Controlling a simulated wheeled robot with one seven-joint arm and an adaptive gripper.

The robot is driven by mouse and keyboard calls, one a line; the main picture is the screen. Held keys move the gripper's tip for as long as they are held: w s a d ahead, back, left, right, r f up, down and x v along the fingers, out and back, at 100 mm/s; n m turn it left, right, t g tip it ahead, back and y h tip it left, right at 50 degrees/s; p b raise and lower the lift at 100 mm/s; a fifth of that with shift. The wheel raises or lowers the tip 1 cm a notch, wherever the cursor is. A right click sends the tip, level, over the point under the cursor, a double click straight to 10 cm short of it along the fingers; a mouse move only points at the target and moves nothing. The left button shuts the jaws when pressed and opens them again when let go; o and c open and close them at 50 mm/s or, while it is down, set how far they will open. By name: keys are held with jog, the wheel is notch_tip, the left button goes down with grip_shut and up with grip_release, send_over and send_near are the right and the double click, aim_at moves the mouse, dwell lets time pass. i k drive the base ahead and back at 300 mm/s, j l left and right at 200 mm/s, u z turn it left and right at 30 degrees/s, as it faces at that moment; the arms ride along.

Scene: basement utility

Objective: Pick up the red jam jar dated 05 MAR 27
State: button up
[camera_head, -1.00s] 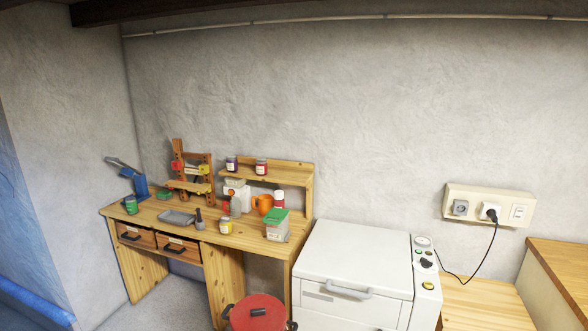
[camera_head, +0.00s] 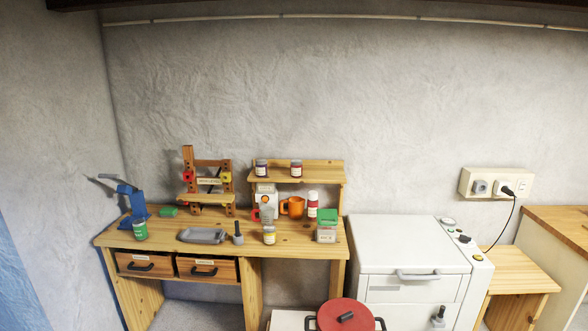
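Two small labelled jars stand on the raised wooden shelf (camera_head: 325,171) of the workbench. The right one is a dark red jar (camera_head: 296,169) with a pale label. The left one is a dark purple-looking jar (camera_head: 262,168). A jar with a yellowish label (camera_head: 269,235) stands on the bench top below, near its front edge. The labels are too small to read, so I cannot tell which jar is dated 05 MAR 27. My gripper is not in view.
The workbench (camera_head: 290,246) also holds a blue press (camera_head: 132,205), a grey tray (camera_head: 203,236), an orange mug (camera_head: 292,207), a red-and-white container (camera_head: 312,205) and a green-lidded box (camera_head: 326,228). A red-lidded pot (camera_head: 345,314) and white appliance (camera_head: 410,245) stand in front and right.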

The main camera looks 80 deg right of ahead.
aim_at(296, 164)
jog(key=i+l+z, duration=0.2)
jog(key=i+z, duration=0.55)
jog(key=z, duration=0.2)
jog(key=i+j+z, duration=0.1)
jog(key=i+z, duration=0.4)
jog(key=i+j+z, duration=0.25)
jog(key=z, duration=0.25)
jog(key=i+l+z, duration=0.2)
jog(key=z, duration=0.15)
jog(key=i+z, duration=0.3)
jog(key=i, duration=0.15)
jog(key=i+z, duration=0.35)
